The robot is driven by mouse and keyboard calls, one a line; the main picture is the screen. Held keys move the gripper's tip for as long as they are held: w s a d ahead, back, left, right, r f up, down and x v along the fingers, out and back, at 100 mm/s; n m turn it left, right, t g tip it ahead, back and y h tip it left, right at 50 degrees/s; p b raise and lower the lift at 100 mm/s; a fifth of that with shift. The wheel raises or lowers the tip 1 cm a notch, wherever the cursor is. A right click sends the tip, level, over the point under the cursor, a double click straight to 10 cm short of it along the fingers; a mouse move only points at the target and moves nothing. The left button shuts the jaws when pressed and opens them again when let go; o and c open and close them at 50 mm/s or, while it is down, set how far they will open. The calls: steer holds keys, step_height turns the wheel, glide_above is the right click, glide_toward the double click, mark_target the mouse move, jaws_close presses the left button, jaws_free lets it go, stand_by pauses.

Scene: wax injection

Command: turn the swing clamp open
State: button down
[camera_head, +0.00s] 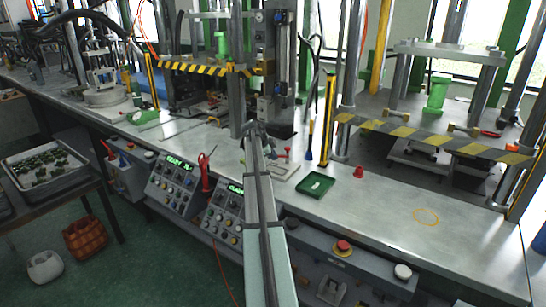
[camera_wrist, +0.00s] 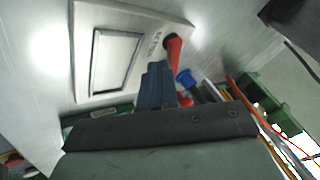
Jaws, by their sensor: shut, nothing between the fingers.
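A light plate (camera_wrist: 185,25) with a dark rectangular frame (camera_wrist: 94,62) lies on the metal bench in the wrist view. In the head view my gripper (camera_head: 255,128) is at the bench beside the machine column, and my arm partly hides the plate (camera_head: 283,167). The clamp's turn angle cannot be made out.
A green tray (camera_head: 315,186) with a small pale piece sits right of my arm. A blue-handled tool (camera_head: 310,128) stands near a yellow-black post (camera_head: 327,120). The machine column (camera_head: 278,65) rises close by my gripper.

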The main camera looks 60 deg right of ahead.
steer(key=shift+w+d+m, duration=0.15)
steer(key=shift+m, duration=0.15)
steer(key=shift+w+d+m+g, duration=0.4)
steer(key=shift+w+m+g, duration=0.1)
steer(key=shift+m+g, duration=0.25)
steer(key=shift+w+d+m+g+y, duration=0.35)
steer(key=shift+d+m+g+y, duration=0.2)
steer(key=shift+m, duration=0.5)
steer(key=shift+w+d, duration=0.15)
steer(key=shift+d, duration=0.05)
